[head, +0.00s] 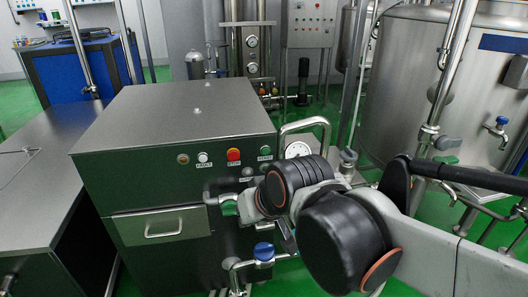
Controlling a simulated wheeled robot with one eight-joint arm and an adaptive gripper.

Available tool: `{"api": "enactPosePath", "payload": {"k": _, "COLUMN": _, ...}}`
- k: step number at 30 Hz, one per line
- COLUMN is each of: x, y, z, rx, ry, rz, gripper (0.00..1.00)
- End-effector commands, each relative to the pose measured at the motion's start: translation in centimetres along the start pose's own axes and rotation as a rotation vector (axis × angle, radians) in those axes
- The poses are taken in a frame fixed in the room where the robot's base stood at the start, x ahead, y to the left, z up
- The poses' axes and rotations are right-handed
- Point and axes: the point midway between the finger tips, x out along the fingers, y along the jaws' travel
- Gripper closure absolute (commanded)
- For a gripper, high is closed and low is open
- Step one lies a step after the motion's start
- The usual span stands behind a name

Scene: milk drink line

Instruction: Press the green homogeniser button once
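The homogeniser (185,110) is a large dark steel cabinet with a flat top at centre left. Its front panel carries a row of round controls. The green button (265,150) is at the right end of this row, and its face is small in view. A larger red button (233,155) and a white button (202,157) sit to its left. My arm reaches in from the right, below the panel row. My gripper (222,196) is partly hidden by my wrist, below and left of the green button and apart from it. Its fingers are too unclear to read.
A pressure gauge (298,150) and a bent steel pipe (305,124) stand right of the green button. A blue-handled valve (264,251) is below my wrist. A large steel tank (410,90) fills the right. A drawer-like door (162,226) is on the cabinet front.

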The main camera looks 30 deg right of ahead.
Motion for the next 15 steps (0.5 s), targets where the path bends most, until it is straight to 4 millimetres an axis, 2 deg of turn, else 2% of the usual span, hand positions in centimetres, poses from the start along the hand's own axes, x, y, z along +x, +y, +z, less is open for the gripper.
{"api": "enactPosePath", "payload": {"k": 9, "x": 2.9, "y": -1.1, "z": -6.9, "rx": 0.172, "ry": 0.057, "rz": -0.087, "gripper": 1.00}}
{"api": "enactPosePath", "payload": {"k": 15, "x": 5.5, "y": -0.7, "z": -10.8, "rx": 0.307, "ry": 0.090, "rz": -0.134, "gripper": 1.00}}
